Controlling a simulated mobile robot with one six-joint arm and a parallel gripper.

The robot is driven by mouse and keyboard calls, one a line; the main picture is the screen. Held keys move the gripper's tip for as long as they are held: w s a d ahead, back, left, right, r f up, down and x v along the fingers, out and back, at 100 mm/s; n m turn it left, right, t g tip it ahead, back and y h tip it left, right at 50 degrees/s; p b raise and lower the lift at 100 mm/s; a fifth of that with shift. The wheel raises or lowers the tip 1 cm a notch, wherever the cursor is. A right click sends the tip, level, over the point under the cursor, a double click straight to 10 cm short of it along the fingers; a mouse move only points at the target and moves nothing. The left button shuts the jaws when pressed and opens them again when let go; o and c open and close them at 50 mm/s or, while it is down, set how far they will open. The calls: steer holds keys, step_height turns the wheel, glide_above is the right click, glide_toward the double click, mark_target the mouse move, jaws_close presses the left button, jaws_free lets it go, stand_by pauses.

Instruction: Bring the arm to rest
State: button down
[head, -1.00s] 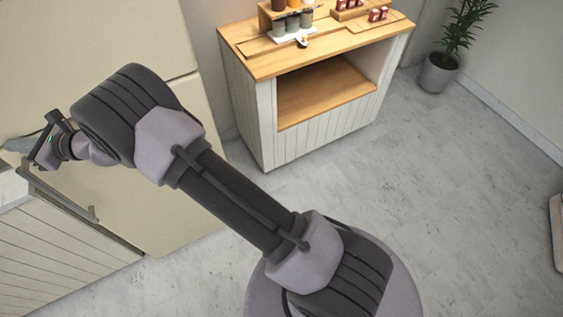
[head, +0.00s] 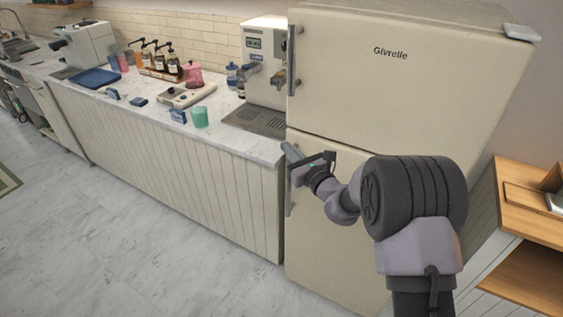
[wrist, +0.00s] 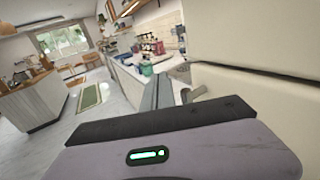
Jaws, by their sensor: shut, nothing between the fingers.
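My gripper (head: 291,152) is shut and empty in the head view. It points left, in front of the lower part of the cream fridge (head: 400,95), by the fridge's left edge. My arm is raised and bent, and its large dark joint covers part of the fridge's lower door. In the wrist view my gripper's closed fingers (wrist: 164,92) point forward along the counter. I cannot tell whether the gripper touches the fridge or its lower handle (head: 290,196).
The counter (head: 235,150) runs left from the fridge, with a coffee machine (head: 265,65), a green cup (head: 199,117), a blue tray (head: 95,78) and several bottles. A wooden-topped cabinet (head: 525,215) stands at the right. The floor (head: 110,250) before the counter is clear.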

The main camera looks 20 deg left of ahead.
steer(key=s+d+r+n+g+b, duration=0.1)
steer(key=s+d+r+n+g, duration=0.2)
steer(key=s, duration=0.4)
steer(key=s+d+r+n+g, duration=0.1)
steer(key=s+r+n+g, duration=0.1)
steer(key=s+r+n, duration=0.45)
steer(key=s+d+r+n+g+b, duration=0.1)
steer(key=s+d+r+n+g, duration=0.15)
steer(key=s, duration=0.65)
steer(key=s+d+f+n+h, duration=0.2)
steer(key=s+d+n+h, duration=0.1)
steer(key=d, duration=0.5)
steer(key=s+d+f+n+t+h+b, duration=0.1)
steer(key=s+d+f+n+h, duration=0.1)
steer(key=s+d+h, duration=0.3)
steer(key=s+d+f+n+t+h+b, duration=0.1)
steer(key=s+d+n+h, duration=0.3)
steer(key=d, duration=0.9)
steer(key=s+f, duration=0.1)
steer(key=s, duration=0.2)
steer(key=shift+s+d+f, duration=0.15)
steer(key=shift+s+d, duration=0.1)
steer(key=shift+s, duration=0.05)
